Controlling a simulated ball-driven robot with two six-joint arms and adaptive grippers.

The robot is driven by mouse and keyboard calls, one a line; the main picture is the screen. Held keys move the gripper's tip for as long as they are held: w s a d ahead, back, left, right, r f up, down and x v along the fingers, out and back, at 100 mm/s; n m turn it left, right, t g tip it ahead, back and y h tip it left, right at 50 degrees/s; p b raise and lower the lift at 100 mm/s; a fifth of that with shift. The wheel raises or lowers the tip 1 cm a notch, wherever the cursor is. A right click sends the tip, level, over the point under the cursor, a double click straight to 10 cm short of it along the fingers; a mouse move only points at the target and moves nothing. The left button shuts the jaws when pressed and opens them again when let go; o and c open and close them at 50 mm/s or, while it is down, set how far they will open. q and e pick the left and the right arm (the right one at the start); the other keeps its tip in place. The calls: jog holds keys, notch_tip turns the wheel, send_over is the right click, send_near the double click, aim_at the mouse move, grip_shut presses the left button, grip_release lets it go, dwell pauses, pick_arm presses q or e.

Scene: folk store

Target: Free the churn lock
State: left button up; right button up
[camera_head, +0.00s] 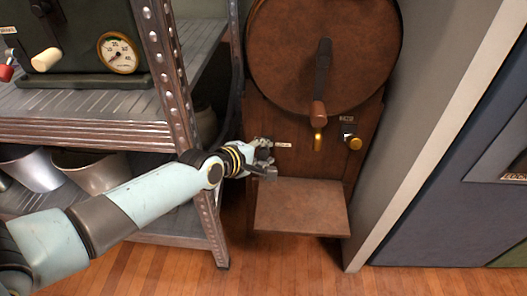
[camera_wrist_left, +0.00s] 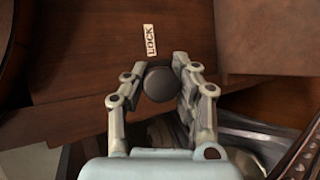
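The churn is a brown wooden cabinet with a large round drum (camera_head: 322,55) in the head view. A small white label (camera_head: 283,144) sits on its front panel, and it reads LOCK in the left wrist view (camera_wrist_left: 150,40). Below that label is a dark round lock knob (camera_wrist_left: 158,85). My left gripper (camera_head: 268,158) is at the panel's left side. In the left wrist view its fingertips (camera_wrist_left: 160,74) are drawn in on both sides of the knob and appear to touch it. The knob is hidden by the gripper in the head view. My right gripper is not in view.
A crank with a wooden handle (camera_head: 319,113) hangs on the drum, above a brass spout (camera_head: 318,142) and a brass knob (camera_head: 355,144). A brown shelf (camera_head: 300,207) juts out below my gripper. A metal rack (camera_head: 85,100) with pots stands at left.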

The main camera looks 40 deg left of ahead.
pick_arm(q)
jog(key=o, duration=0.5)
jog(key=shift+s+r, duration=0.1)
jog(key=shift+s, duration=0.1)
jog(key=v, duration=1.1)
jog(key=shift+s+r, duration=0.2)
jog(key=shift+s, duration=0.05)
